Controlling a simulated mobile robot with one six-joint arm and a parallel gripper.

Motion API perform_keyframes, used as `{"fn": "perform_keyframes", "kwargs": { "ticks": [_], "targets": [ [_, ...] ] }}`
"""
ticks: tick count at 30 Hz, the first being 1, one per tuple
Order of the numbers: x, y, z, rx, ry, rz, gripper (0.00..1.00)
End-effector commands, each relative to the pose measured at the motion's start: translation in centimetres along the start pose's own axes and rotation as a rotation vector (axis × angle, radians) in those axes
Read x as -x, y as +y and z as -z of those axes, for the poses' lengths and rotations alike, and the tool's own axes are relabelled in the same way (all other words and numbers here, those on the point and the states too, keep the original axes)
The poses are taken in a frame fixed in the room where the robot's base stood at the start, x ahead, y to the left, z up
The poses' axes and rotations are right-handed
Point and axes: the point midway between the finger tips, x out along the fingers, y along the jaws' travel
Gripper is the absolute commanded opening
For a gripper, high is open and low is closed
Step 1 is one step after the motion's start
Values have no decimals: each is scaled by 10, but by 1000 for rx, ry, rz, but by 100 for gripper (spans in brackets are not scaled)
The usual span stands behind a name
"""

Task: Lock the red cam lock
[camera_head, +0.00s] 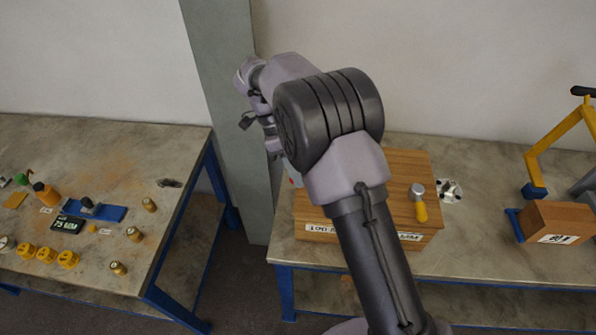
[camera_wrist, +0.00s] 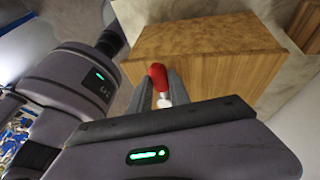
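The red cam lock (camera_wrist: 157,76) shows in the wrist view as a red handle with a white part below it, in front of a side of the wooden box (camera_wrist: 200,50). In the head view, the box (camera_head: 407,165) stands on the right bench, and a small bit of red shows at its left edge beside my arm. My gripper (camera_wrist: 161,82) has its two fingers on either side of the red handle. The fingers are apart, but whether they press on the handle cannot be told.
A grey pillar (camera_head: 225,100) rises behind the gap between the benches.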

Motion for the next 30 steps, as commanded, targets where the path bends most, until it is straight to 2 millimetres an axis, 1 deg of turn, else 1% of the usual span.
{"fn": "perform_keyframes", "kwargs": {
  "ticks": [1, 3, 12, 14, 16, 17, 20, 21, 23, 24, 27, 30],
  "targets": [
    [1, 0, 0, -3, -1, 2, 31],
    [1, 0, 0, -2, -1, 2, 44],
    [1, 0, 0, -1, 0, 1, 45],
    [5, 0, 0, -1, 0, 1, 45],
    [16, 0, 1, -1, 0, 3, 45],
    [23, 0, 1, 0, 0, 4, 45],
    [54, 1, 2, -1, -1, 4, 45],
    [68, 1, 2, -2, -2, 5, 45],
    [91, 1, 2, -1, -1, 4, 45],
    [106, 2, 3, -2, -2, 4, 45],
    [140, 2, 4, -2, 0, 3, 45],
    [163, 3, 4, -1, 0, 1, 45]
  ]
}}
